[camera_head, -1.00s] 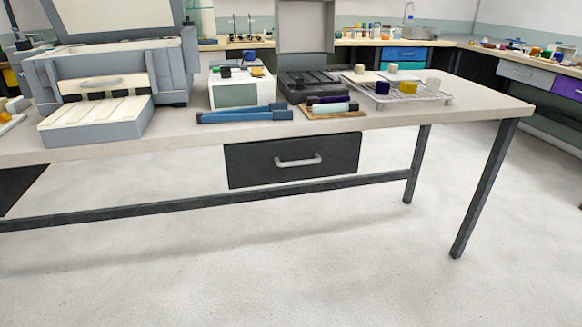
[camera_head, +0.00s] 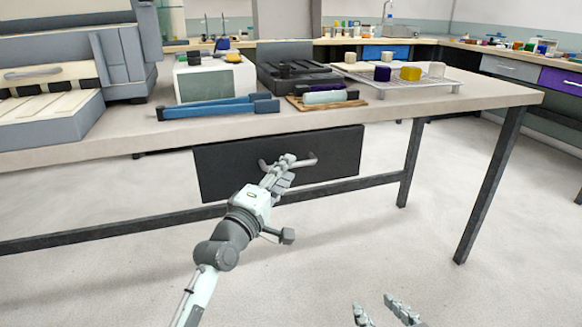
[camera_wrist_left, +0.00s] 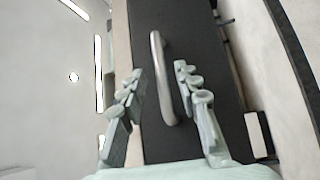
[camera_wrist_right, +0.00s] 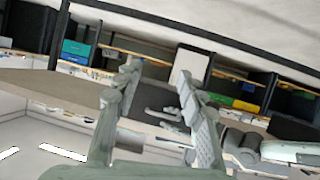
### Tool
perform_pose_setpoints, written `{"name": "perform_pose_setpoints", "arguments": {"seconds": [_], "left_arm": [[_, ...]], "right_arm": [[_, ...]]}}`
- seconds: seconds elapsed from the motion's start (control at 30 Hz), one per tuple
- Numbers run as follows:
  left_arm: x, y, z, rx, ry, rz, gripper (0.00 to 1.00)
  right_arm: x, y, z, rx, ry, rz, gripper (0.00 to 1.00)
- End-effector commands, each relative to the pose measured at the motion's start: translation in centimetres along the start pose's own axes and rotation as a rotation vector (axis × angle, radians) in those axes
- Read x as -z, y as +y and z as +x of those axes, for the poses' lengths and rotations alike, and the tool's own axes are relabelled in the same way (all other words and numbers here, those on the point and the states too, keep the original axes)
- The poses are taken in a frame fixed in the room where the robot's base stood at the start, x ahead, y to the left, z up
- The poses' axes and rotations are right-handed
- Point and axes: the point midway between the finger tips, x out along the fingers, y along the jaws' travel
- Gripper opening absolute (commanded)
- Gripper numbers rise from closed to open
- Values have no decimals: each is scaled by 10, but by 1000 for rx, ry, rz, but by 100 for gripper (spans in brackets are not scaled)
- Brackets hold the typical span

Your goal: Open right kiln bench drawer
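The dark drawer (camera_head: 218,172) hangs under the right part of the kiln bench (camera_head: 480,97) and looks closed. Its curved light-grey handle (camera_head: 308,161) is partly hidden by my left gripper (camera_head: 283,168) in the head view. In the left wrist view, the handle (camera_wrist_left: 160,75) stands between the two spread fingers of my left gripper (camera_wrist_left: 159,85), which is open. Whether the fingers touch it I cannot tell. My right gripper (camera_head: 378,312) is low at the bottom edge of the head view. Its fingers are apart and empty in the right wrist view (camera_wrist_right: 158,95).
On the bench stand a grey kiln (camera_head: 50,115), a white box (camera_head: 215,82), blue tongs (camera_head: 215,107), a dark case (camera_head: 300,78) and a wire rack (camera_head: 445,82). A bench leg (camera_head: 490,185) stands at the right. The floor before the drawer is clear.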

Motion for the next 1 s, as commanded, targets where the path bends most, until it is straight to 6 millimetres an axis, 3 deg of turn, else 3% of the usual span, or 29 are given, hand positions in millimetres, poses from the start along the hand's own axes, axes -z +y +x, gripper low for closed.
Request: {"name": "perform_pose_setpoints", "arguments": {"seconds": [0.2, 0.53, 0.8, 1.0], "left_arm": [[0, -1, 26, 0, 0, 0, 32], [0, -1, 32, 2, 0, 2, 32], [0, -1, 31, 2, 0, 2, 1], [0, -1, 31, 2, 0, 2, 0]], "right_arm": [[11, -5, 1, 10, 53, 4, 40], [13, -6, 1, 12, 64, 6, 40], [13, -6, 1, 13, 64, 6, 40], [13, -6, 1, 13, 64, 6, 40]]}}
